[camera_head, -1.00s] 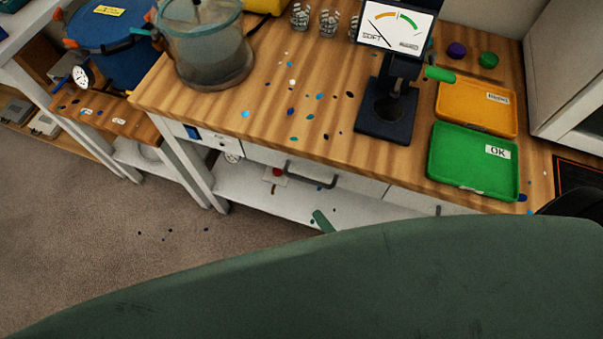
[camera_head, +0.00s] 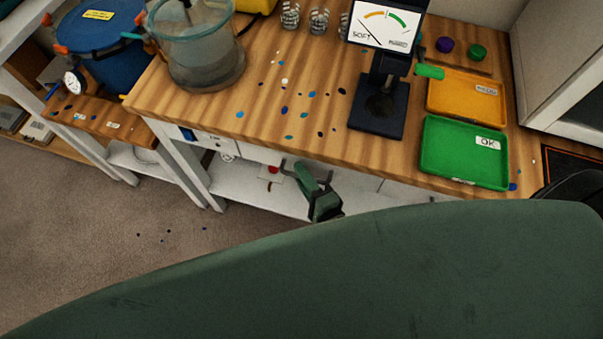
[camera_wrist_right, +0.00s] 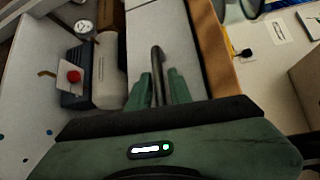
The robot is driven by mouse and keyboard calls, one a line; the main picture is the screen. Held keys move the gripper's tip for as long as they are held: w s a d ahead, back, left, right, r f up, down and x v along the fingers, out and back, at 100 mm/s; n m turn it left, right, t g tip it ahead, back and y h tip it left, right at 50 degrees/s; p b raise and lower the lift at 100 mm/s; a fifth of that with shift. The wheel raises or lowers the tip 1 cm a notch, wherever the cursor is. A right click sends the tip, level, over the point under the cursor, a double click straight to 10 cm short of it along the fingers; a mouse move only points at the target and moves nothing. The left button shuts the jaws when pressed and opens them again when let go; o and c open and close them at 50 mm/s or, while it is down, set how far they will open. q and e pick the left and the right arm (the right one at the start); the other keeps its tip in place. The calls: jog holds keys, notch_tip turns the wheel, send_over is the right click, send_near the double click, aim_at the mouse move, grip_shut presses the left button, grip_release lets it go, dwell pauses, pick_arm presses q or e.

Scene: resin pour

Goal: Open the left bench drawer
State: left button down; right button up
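The left bench drawer (camera_head: 262,155) has a white front under the wooden bench top and looks closed. Its dark bar handle (camera_wrist_right: 156,62) shows in the right wrist view, between the two green fingers of my right gripper (camera_wrist_right: 159,88). The fingers stand on either side of the handle, with a small gap showing on at least one side. In the head view my right gripper (camera_head: 312,182) is at the handle, partly covering it. My left gripper is not in view.
On the bench (camera_head: 285,125) stand a dial gauge on a dark stand (camera_head: 378,105), a green tray (camera_head: 462,155), an orange tray (camera_head: 465,98) and a clear pot (camera_head: 205,60). A white lower shelf (camera_head: 250,195) lies below. A red button (camera_wrist_right: 73,76) shows beside the drawer.

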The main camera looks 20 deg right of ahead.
grip_shut()
dwell(1.4)
